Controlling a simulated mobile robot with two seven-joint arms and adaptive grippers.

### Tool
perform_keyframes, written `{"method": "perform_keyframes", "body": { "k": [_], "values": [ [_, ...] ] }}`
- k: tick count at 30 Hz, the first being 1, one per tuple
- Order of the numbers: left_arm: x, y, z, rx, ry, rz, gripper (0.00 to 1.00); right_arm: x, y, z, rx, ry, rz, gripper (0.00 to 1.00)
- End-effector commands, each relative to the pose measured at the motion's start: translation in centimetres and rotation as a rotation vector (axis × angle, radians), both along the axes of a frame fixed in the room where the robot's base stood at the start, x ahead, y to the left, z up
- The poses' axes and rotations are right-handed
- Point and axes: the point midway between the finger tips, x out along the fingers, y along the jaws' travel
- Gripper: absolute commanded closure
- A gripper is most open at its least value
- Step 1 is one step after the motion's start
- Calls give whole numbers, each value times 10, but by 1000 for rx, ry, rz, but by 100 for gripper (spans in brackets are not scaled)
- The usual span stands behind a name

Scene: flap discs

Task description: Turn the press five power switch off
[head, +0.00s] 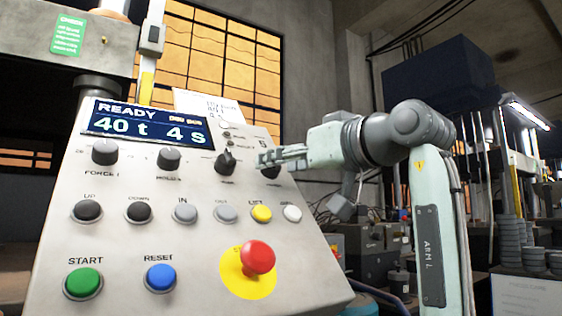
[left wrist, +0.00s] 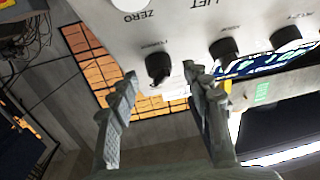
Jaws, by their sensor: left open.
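The grey press control panel (head: 215,290) fills the left of the head view, with a lit display (head: 145,125) reading READY, 40 t 4 s. The power switch, a black rotary knob, is at the panel's upper right (head: 268,173), mostly hidden there behind my left gripper (head: 262,158). In the left wrist view the knob (left wrist: 157,68) shows clearly below its small label, between the tips of my open left fingers. One finger is on each side, and gaps show beside the knob. I cannot tell its exact setting. My right gripper is out of view.
Knobs for force (head: 104,151) and hold (head: 168,158) and a black selector (head: 225,162) sit left of the gripper. Below are a row of buttons, green start (head: 83,283), blue reset (head: 160,277) and a red emergency stop (head: 258,257). A white card (head: 207,103) stands behind the panel top.

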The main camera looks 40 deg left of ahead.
Motion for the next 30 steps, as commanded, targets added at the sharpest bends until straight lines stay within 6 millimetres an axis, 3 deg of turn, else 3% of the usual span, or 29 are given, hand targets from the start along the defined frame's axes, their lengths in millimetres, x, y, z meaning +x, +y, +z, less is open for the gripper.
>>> {"method": "perform_keyframes", "body": {
  "k": [11,22,30],
  "values": [
    [2,7,0,1,0,0,53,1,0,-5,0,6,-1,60],
    [2,7,0,1,1,0,98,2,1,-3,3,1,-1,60],
    [3,7,1,-5,-14,13,100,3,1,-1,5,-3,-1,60]
  ]
}}
